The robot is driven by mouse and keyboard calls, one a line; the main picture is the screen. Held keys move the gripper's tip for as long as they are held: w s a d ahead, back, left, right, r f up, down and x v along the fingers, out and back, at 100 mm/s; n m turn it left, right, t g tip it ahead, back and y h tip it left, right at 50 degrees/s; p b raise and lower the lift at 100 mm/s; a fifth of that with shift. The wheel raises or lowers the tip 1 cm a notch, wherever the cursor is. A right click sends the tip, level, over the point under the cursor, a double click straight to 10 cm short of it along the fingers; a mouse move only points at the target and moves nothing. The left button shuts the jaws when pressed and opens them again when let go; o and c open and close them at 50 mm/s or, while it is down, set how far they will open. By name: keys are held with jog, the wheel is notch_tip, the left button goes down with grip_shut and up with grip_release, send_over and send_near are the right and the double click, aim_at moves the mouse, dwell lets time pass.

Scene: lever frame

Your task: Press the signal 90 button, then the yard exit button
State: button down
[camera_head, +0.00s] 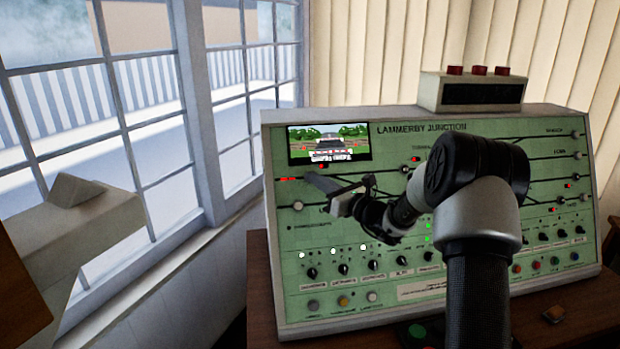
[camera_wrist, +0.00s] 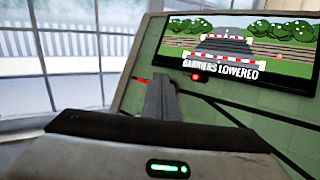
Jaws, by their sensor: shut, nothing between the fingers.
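The green control panel (camera_head: 400,292), titled Lammerby Junction, carries a track diagram with grey round buttons. One button (camera_head: 298,205) is at the left end of the diagram; others (camera_head: 577,155) are along the right side. The small labels are unreadable, so I cannot tell which is signal 90 or yard exit. My gripper (camera_head: 313,180) is shut and empty, pointing left before the panel's upper left, below the screen. In the wrist view, its fingers (camera_wrist: 160,97) are together near a red lit strip (camera_wrist: 143,80). I see no button touching them; contact is unclear.
The panel's screen (camera_head: 329,145) reads "barriers lowered" in the wrist view. Knobs (camera_head: 343,269) and lower buttons (camera_head: 343,301) line the panel's bottom. A box with red buttons (camera_head: 472,92) sits on top. Windows (camera_head: 150,110) are left. My arm hides the panel's middle.

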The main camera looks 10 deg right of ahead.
jog(key=shift+w+f, duration=0.1)
jog(key=shift+w+f+b, duration=0.1)
jog(key=shift+w+b, duration=0.2)
jog(key=shift+b, duration=0.05)
jog(key=shift+w+f, duration=0.25)
jog(key=shift+w, duration=0.15)
dwell(0.9)
jog(key=shift+s, duration=0.1)
jog(key=shift+s+r, duration=0.4)
jog(key=shift+s, duration=0.3)
jog(key=shift+r, duration=0.1)
jog(key=shift+s+r+p, duration=0.1)
jog(key=shift+s+r, duration=0.25)
jog(key=shift+s, duration=0.4)
jog(key=shift+s+r+p, duration=0.15)
jog(key=shift+s+r, duration=0.25)
jog(key=shift+s, duration=0.3)
jog(key=shift+s+r+p, duration=0.1)
jog(key=shift+s+r, duration=0.25)
jog(key=shift+s, duration=0.4)
dwell(0.8)
